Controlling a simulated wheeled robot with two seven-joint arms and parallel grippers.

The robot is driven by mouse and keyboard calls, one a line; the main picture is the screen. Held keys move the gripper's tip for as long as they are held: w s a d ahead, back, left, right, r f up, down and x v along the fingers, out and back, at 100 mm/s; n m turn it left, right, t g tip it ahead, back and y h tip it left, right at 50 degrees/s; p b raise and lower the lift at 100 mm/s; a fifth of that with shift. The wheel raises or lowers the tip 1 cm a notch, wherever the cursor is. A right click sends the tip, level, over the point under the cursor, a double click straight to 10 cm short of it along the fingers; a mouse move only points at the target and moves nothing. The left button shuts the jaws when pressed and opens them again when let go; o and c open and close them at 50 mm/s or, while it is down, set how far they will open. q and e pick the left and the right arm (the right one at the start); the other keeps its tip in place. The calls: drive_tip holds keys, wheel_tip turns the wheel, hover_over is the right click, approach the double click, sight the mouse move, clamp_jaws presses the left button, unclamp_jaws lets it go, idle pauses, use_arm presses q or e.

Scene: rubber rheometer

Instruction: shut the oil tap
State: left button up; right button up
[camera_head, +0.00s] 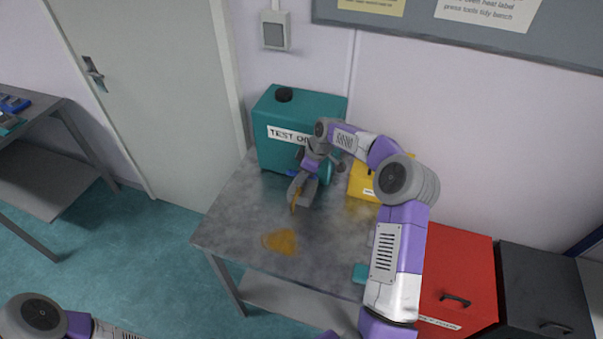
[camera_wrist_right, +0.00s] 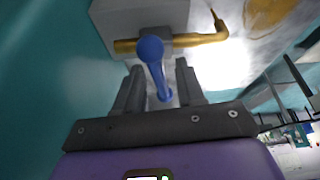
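The teal oil tank (camera_head: 277,108), labelled "TEST OIL", stands on the metal table. Its tap has a grey block (camera_wrist_right: 143,15), a brass spout (camera_wrist_right: 205,38) and a blue lever (camera_wrist_right: 157,68). In the head view the brass spout (camera_head: 294,198) points down over the table, and the lever is mostly hidden by my right arm. My right gripper (camera_wrist_right: 158,88) is open, its two fingers on either side of the blue lever, with gaps showing. In the head view the right gripper (camera_head: 309,168) is at the tap. Only part of my left arm shows at bottom left; its gripper is out of view.
An amber oil puddle (camera_head: 281,241) lies on the metal table (camera_head: 235,222) below the spout. A yellow box (camera_head: 361,181) stands right of the tank, partly behind my right arm. A red cabinet (camera_head: 455,268) and a dark cabinet (camera_head: 545,290) stand to the right.

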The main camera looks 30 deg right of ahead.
clamp_jaws()
drive_tip(key=shift+m+b, duration=0.5)
drive_tip(key=shift+m, duration=0.3)
drive_tip(key=shift+t, duration=0.3)
unclamp_jaws()
drive_tip(key=v, duration=0.7)
drive_tip(key=shift+s+r, duration=0.1)
drive_tip(key=shift+r, duration=0.25)
